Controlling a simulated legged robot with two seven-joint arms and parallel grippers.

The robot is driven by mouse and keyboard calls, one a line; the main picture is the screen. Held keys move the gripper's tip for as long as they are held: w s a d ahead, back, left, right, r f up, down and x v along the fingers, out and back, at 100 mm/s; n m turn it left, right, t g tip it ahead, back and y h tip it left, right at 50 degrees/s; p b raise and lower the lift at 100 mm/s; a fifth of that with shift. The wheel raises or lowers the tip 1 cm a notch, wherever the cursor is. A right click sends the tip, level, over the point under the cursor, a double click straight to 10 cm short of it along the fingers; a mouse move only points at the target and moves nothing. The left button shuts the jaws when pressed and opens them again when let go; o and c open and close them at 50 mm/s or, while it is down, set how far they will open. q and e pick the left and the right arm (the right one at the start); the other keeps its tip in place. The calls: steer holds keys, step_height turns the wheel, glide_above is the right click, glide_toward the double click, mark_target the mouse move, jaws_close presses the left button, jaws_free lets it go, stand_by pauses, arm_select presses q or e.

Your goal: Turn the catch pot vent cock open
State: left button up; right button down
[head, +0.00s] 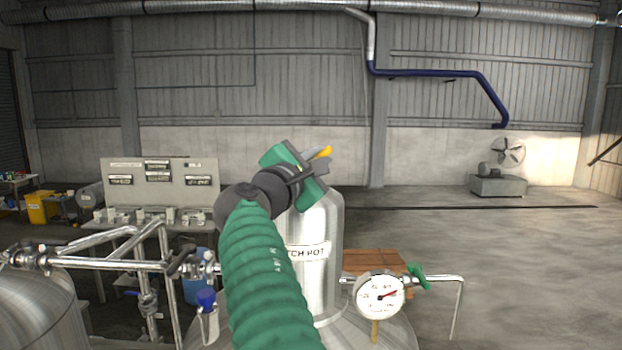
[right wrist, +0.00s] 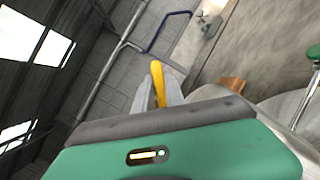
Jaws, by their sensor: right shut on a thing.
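The catch pot (head: 322,222) is a steel vessel with a label, partly hidden behind my right arm. My right gripper (head: 322,163) is above its top, shut on a yellow lever (head: 324,151). In the right wrist view the yellow lever (right wrist: 157,82) shows between the grey fingers of my gripper (right wrist: 158,95). The lever looks like the vent cock's handle; the cock's body is hidden by the gripper, so its setting cannot be told. My left gripper is not in view.
A pressure gauge (head: 380,295) stands at the pot's right front, with a green handle (head: 417,276) on the pipe beside it. Steel pipework (head: 110,264) and a blue-handled valve (head: 206,298) lie to the left. A labelled panel (head: 160,182) stands behind. The floor at right is open.

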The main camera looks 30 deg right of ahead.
steer(key=n+b, duration=0.1)
steer(key=r+n+t+b, duration=0.1)
steer(key=n, duration=0.1)
steer(key=n+t+b, duration=0.1)
steer(key=n, duration=0.1)
steer(key=shift+w+a+r+h, duration=0.25)
steer(key=shift+a+h, duration=0.15)
steer(key=shift+w+a+r+n+t+y+b, duration=0.2)
steer(key=shift+n+t+b, duration=0.25)
steer(key=shift+n, duration=0.4)
steer(key=shift+w+a+r+n+t+y+b, duration=0.15)
steer(key=shift+a+n+t+b, duration=0.15)
steer(key=shift+n+t, duration=0.45)
steer(key=shift+w+a+r+n+t+y+b, duration=0.15)
steer(key=shift+a+n+t+b, duration=0.2)
steer(key=shift+n, duration=0.65)
steer(key=shift+f, duration=0.1)
steer(key=c, duration=1.7)
jaws_free()
steer(key=shift+c, duration=0.2)
steer(key=shift+o, duration=0.2)
steer(key=shift+w+f, duration=0.15)
steer(key=shift+w, duration=0.05)
